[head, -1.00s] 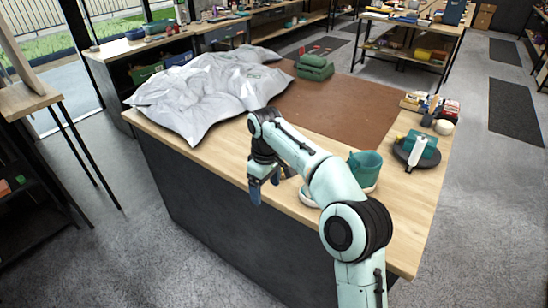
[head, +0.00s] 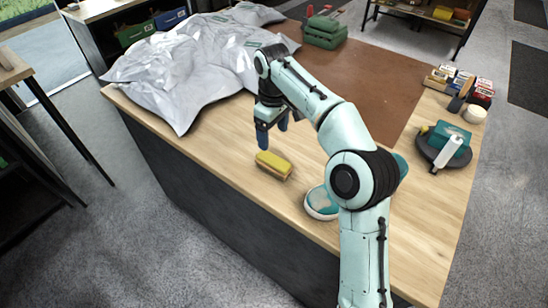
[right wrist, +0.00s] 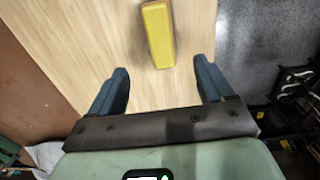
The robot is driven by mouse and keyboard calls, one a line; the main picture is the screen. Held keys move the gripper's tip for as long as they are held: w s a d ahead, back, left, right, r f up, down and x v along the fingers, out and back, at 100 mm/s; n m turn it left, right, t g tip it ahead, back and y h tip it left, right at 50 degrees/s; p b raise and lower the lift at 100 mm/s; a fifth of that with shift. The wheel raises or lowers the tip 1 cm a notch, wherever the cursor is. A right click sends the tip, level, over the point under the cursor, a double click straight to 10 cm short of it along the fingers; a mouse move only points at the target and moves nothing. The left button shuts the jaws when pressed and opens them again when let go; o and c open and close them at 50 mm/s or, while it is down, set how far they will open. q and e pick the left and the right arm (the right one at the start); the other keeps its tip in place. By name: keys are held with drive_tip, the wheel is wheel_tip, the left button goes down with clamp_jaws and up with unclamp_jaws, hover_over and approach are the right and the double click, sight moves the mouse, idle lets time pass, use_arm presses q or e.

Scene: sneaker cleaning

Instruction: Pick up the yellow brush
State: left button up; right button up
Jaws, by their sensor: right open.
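The yellow brush (head: 274,165) lies on the wooden table top near its front edge in the head view. It also shows in the right wrist view (right wrist: 158,34), ahead of the fingers and roughly between their lines. My right gripper (head: 272,133) is open and empty, just behind and above the brush in the head view. Its two blue fingers (right wrist: 158,88) stand apart in the right wrist view, with bare wood between them. The gripper is not touching the brush. My left gripper is not in view.
A teal and white sneaker (head: 321,203) sits right of the brush, partly behind my arm. A grey crumpled sheet (head: 185,75) covers the table's left part. A brown mat (head: 362,75) lies at the back. A dark round tray (head: 429,152) and small boxes (head: 484,93) stand right.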

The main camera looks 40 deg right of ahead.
sight(274, 159)
drive_tip(key=f, duration=0.2)
drive_tip(key=f+b, duration=0.1)
drive_tip(key=f, duration=0.3)
drive_tip(key=shift+s+a+f+b, duration=0.1)
drive_tip(key=shift+s+f+b, duration=0.15)
drive_tip(key=shift+b, duration=0.15)
drive_tip(key=shift+w+f, duration=0.1)
drive_tip(key=shift+f, duration=0.45)
wheel_tip(274, 159, down, 5)
drive_tip(key=shift+b, duration=0.6)
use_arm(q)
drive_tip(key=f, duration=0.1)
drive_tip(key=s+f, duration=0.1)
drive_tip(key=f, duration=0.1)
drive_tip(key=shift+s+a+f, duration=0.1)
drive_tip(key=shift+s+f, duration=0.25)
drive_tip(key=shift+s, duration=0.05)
use_arm(e)
drive_tip(key=shift+c, duration=0.3)
drive_tip(key=c, duration=1.2)
drive_tip(key=shift+r, duration=0.1)
